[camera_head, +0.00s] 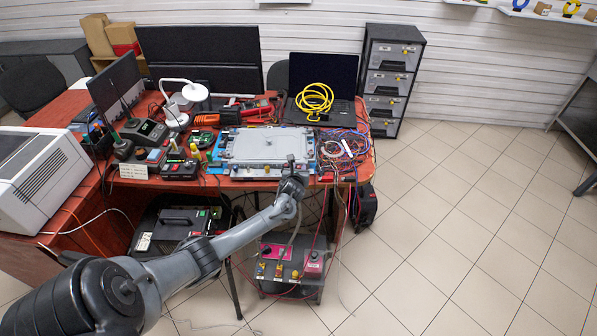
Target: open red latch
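A flat grey housing (262,146) with a raised lid lies on the red table. My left arm reaches up from the lower left, and my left gripper (291,163) is at the front right edge of the housing. The gripper is small and seen from behind, so I cannot tell whether it is open, or whether it touches anything. A small red part (327,178) shows at the table's front edge, right of the gripper; it is too small to tell whether it is the red latch. My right gripper is not in view.
Coloured cables (342,147) lie right of the housing. A laptop (322,82) with a coiled yellow hose (314,99) stands behind. Meters and small tools crowd the left. A grey box (294,268) with connectors stands below the front edge. The tiled floor (460,220) at right is clear.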

